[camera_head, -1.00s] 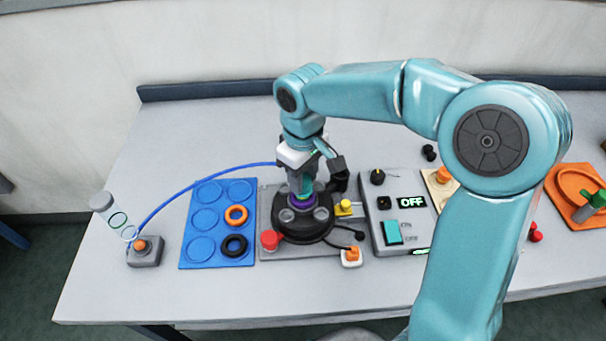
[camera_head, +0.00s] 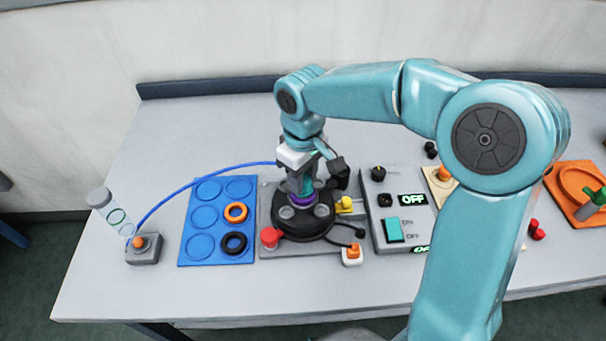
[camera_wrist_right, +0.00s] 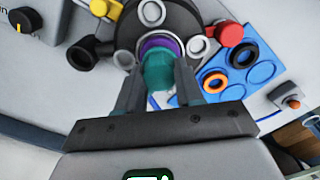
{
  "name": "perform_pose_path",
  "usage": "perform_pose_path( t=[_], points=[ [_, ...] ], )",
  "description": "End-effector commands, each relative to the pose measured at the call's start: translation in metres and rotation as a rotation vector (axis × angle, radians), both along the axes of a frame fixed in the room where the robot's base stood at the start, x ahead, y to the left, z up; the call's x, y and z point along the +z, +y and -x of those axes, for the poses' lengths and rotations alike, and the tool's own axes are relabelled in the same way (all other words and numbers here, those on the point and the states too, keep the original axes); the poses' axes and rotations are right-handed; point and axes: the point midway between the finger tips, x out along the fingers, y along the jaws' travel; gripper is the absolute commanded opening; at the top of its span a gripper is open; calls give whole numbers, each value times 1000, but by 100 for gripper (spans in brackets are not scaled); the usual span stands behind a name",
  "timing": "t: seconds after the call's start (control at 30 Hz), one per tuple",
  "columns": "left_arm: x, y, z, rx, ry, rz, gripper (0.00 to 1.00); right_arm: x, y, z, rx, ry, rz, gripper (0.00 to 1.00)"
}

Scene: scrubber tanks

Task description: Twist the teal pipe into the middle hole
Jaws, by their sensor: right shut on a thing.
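The teal pipe (camera_wrist_right: 158,72) stands in the jaws of my right gripper (camera_wrist_right: 158,88), which is shut on it. Its lower end meets a purple ring (camera_wrist_right: 160,46) at the middle of the round black base (camera_wrist_right: 125,32). In the head view the teal pipe (camera_head: 307,186) shows as a short strip below my right gripper (camera_head: 303,190), above the purple ring (camera_head: 302,200) on the black base (camera_head: 304,226). The pipe looks upright. How deep it sits in the hole is hidden by the ring and the fingers. My left gripper is not in view.
Grey holes ring the middle one. A red knob (camera_head: 271,236) and yellow fitting (camera_head: 345,204) flank the base. A blue hose (camera_head: 190,181) curves behind the tray.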

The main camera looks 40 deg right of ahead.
Motion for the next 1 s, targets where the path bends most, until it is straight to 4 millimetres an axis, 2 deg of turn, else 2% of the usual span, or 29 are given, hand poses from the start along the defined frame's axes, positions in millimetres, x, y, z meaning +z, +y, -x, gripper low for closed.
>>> perform_pose_path(
  t=[0.77,0.8,0.83,0.87,1.0],
  points=[
    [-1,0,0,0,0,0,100,-2,0,0,0,0,0,0],
    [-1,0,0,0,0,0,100,-2,0,0,0,0,0,49],
    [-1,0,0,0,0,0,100,-2,0,0,0,0,0,59],
    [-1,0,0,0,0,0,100,-2,0,0,0,0,0,66],
    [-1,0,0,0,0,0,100,-2,0,0,0,0,0,66]
  ],
)
